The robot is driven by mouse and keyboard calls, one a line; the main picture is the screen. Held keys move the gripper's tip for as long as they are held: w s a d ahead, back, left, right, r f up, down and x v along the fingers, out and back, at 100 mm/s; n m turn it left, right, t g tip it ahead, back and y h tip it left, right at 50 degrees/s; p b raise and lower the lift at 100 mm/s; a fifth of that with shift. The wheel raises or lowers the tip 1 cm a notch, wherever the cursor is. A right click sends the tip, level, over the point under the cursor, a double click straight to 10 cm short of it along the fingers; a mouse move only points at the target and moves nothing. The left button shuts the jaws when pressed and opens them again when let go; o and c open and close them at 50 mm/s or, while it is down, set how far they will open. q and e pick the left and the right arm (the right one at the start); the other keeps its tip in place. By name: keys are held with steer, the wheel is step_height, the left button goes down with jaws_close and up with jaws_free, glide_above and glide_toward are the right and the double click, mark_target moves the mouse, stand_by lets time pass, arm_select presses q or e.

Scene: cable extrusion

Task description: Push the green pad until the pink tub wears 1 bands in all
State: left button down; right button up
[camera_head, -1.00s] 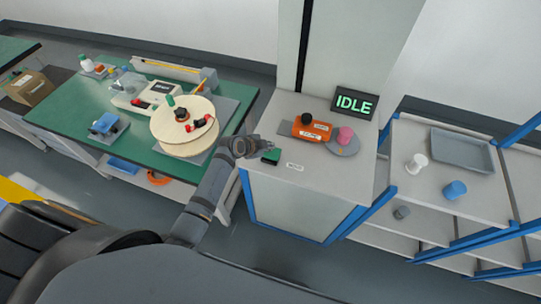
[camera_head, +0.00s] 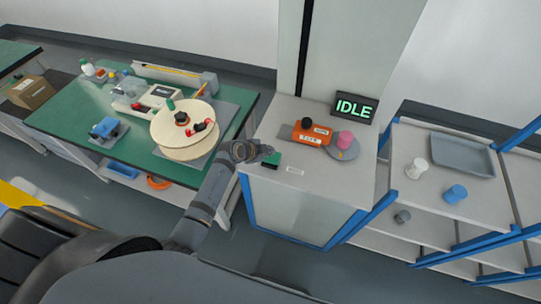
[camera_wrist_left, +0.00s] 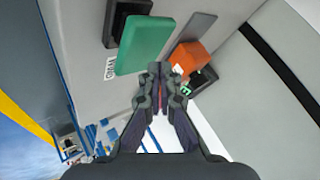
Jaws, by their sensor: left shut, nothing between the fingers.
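The green pad (camera_head: 271,160) sits on a dark block at the left front corner of the grey cabinet top. It shows large in the left wrist view (camera_wrist_left: 145,45). My left gripper (camera_head: 268,150) is shut and empty, with its fingertips right beside the pad; in the left wrist view the fingertips (camera_wrist_left: 160,70) overlap the pad's edge, and I cannot tell whether they touch it. The pink tub (camera_head: 345,139) stands on a grey disc (camera_head: 344,152) beside the orange machine (camera_head: 308,136). Any band on the tub is too small to make out. My right gripper is not in view.
A dark display (camera_head: 354,107) reads IDLE in green behind the tub. A white label (camera_head: 295,170) lies right of the pad. A green bench (camera_head: 75,115) with a large cream reel (camera_head: 185,130) stands left. Shelves at right hold white and blue tubs and a grey tray (camera_head: 465,155).

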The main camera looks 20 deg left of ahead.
mark_target(269, 157)
arm_select(q)
steer(key=shift+f, duration=0.1)
stand_by(0.3)
steer(key=shift+f+b, duration=0.35)
steer(key=shift+s+f+b, duration=0.1)
steer(key=shift+f+b, duration=1.1)
steer(key=shift+f, duration=0.2)
stand_by(1.2)
steer(key=shift+r, duration=0.1)
steer(key=shift+r+p, duration=1.55)
steer(key=shift+r, duration=0.15)
step_height(269, 157, up, 5)
steer(key=p, duration=0.4)
